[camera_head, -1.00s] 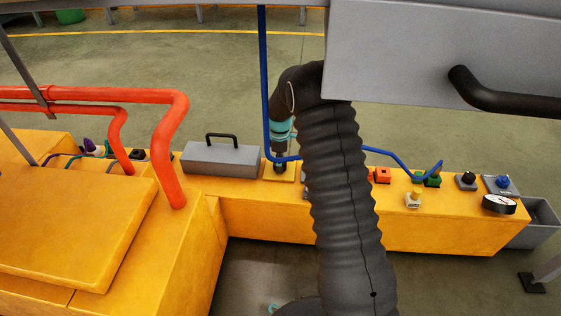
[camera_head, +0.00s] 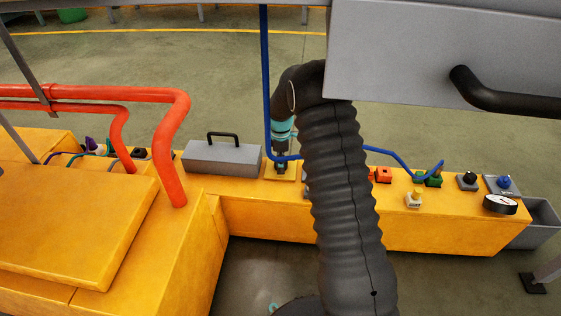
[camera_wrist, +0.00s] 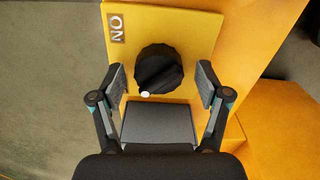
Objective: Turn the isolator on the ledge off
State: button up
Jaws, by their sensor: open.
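The isolator is a black ridged rotary knob (camera_wrist: 159,69) on a yellow plate (camera_wrist: 190,25) in the wrist view. A white mark shows on its lower left edge. A small ON label (camera_wrist: 117,27), seen turned, sits at the plate's upper left. My gripper (camera_wrist: 160,88) is open, with one finger on each side of the knob and a gap on both sides. In the head view my gripper (camera_head: 281,166) points down over the yellow plate (camera_head: 270,176) on the ledge (camera_head: 255,210). It hides the knob there.
A grey box with a black handle (camera_head: 222,157) stands left of the plate. A blue pipe (camera_head: 265,80) runs close by my gripper. Orange pipes (camera_head: 172,150) rise at the left.

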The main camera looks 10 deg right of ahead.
jog(key=shift+r, duration=0.15)
notch_tip(320, 180, up, 12)
dwell(0.5)
jog(key=shift+f, duration=0.25)
